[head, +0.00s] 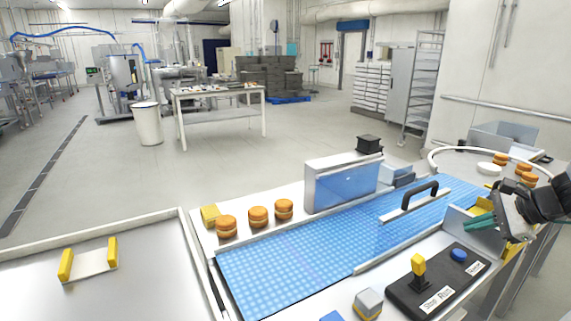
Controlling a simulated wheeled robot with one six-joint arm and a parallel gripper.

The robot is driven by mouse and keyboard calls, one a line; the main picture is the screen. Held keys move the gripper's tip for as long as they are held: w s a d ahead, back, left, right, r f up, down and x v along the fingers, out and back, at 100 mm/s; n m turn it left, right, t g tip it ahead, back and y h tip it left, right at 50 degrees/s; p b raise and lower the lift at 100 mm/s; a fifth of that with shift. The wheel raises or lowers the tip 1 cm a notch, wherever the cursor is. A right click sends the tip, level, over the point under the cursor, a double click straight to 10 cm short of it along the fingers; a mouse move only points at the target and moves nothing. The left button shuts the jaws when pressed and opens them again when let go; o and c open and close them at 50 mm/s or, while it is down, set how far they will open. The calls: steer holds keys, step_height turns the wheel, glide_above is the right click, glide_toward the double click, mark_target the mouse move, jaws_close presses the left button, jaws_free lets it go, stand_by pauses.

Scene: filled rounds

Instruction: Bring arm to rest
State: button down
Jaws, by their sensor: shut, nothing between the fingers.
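My gripper (478,222) is at the right side of the head view, at the end of my dark arm. Its green fingers are shut and hold nothing. It is above the right edge of the blue conveyor belt (290,262), near the control box. My arm runs out of the picture at the right edge.
Several filled rounds (258,216) stand on the ledge behind the belt, and others (526,172) on the round table at right. A black handle (419,195) and a control box with a yellow lever (418,265) are nearby. The belt's front left is bare.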

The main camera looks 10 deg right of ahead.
steer(key=s+a+n+g, duration=0.1)
steer(key=s+a+f+n, duration=0.1)
steer(key=s, duration=0.1)
steer(key=shift+a+f+g+y, duration=0.15)
steer(key=shift+a+g+y, duration=0.15)
steer(key=shift+a+g, duration=0.1)
steer(key=s+a+r+n+g+h, duration=0.2)
steer(key=s+a+r+n, duration=0.2)
steer(key=s+a+n, duration=0.3)
steer(key=s+a+r+n+g+h, duration=0.2)
steer(key=s+a+n, duration=0.6)
steer(key=a, duration=0.9)
step_height(320, 180, up, 2)
steer(key=n+h, duration=0.1)
steer(key=n, duration=0.2)
steer(key=shift+s+a+r+n+g, duration=0.15)
steer(key=shift+a+r+n+g, duration=0.05)
steer(key=shift+n+g, duration=0.1)
